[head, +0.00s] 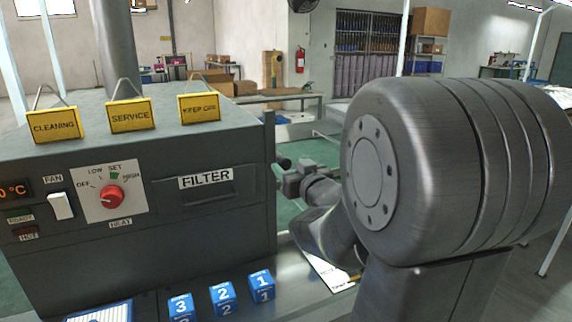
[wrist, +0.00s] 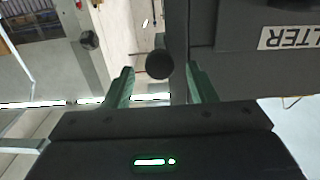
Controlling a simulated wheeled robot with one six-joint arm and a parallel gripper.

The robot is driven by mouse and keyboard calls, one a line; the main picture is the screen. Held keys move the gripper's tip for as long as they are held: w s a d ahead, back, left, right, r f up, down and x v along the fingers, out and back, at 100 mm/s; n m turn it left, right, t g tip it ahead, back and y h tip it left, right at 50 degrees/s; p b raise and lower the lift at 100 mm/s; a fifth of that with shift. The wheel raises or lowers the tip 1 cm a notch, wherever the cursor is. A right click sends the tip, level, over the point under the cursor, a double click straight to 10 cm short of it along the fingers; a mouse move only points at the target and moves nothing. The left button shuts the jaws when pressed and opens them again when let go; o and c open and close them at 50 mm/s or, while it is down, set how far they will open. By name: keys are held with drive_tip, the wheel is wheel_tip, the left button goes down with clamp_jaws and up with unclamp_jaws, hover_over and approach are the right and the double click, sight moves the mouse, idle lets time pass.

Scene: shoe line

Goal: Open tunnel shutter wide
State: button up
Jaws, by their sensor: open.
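The tunnel is a dark grey metal box (head: 225,235) on the left in the head view. A dark round knob (head: 284,163) sticks out at its right end, and the shutter there is seen nearly edge-on, so its opening cannot be judged. In the wrist view the black knob (wrist: 159,65) lies between the tips of my two green fingers, beside the box's dark side (wrist: 230,30). My gripper (wrist: 162,78) is open, with a gap on both sides of the knob. In the head view my gripper (head: 289,176) is partly hidden behind my arm.
The box's front carries a FILTER drawer (head: 206,194), a red heat dial (head: 111,197) and a white fan switch (head: 61,206). Yellow signs, including a SERVICE sign (head: 130,115), stand on top. Numbered blue blocks (head: 222,297) sit in front. My arm hides much of the right.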

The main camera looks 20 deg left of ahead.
sight(287, 165)
drive_tip(key=v, duration=1)
drive_tip(key=shift+s+d, duration=0.15)
drive_tip(key=shift+s, duration=0.05)
drive_tip(key=x, duration=1.4)
drive_tip(key=shift+d+f, duration=0.1)
drive_tip(key=shift+f, duration=0.15)
drive_tip(key=shift+d+r, duration=0.1)
